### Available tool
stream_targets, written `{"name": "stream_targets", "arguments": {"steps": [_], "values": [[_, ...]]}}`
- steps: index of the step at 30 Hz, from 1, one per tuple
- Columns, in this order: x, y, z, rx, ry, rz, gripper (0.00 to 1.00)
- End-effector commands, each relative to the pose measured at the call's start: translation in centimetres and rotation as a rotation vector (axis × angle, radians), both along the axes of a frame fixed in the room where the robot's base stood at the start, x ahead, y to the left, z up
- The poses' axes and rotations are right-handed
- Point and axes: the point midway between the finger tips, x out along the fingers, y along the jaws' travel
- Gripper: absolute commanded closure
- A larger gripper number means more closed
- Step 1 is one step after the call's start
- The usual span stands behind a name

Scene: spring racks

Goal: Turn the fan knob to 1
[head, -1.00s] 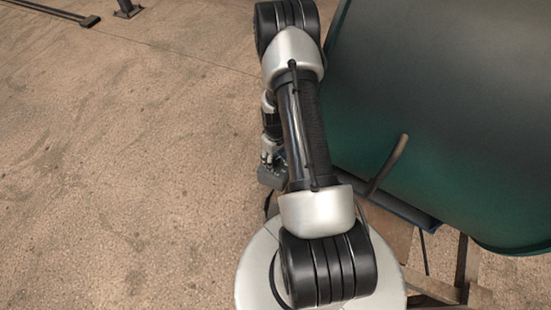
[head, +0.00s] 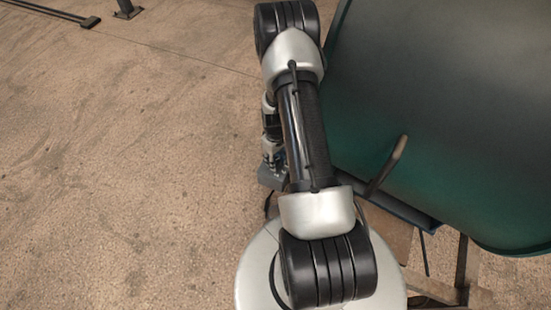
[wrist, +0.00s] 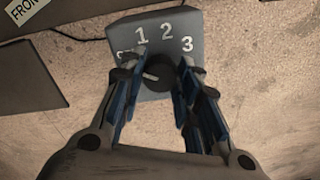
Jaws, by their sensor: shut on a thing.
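In the wrist view, a grey control box (wrist: 158,25) carries the white digits 1, 2 and 3 in an arc, with a further mark at left mostly hidden by a finger. The dark round fan knob (wrist: 158,72) sits below the digits. A short light mark on it lies towards its left side. My gripper (wrist: 159,70) is shut on the knob, with one finger at its left and one at its right. In the head view the box (head: 270,178) shows only in part beside my arm.
A large green rounded body (head: 430,130) stands close at the right of my arm, with a bent handle (head: 390,165) in front of it.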

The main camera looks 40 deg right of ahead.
Motion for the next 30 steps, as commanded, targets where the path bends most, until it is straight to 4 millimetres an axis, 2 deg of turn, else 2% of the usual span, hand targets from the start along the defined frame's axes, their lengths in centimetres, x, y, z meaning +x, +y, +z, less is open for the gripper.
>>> {"name": "stream_targets", "arguments": {"steps": [8, 21, 30], "values": [[0.01, 0.00, 0.00, 0.000, 0.000, -0.103, 0.94], [0.03, -0.01, 0.01, 0.000, 0.000, -0.444, 0.94], [0.04, -0.02, 0.03, 0.000, -0.001, -0.617, 0.94]]}}
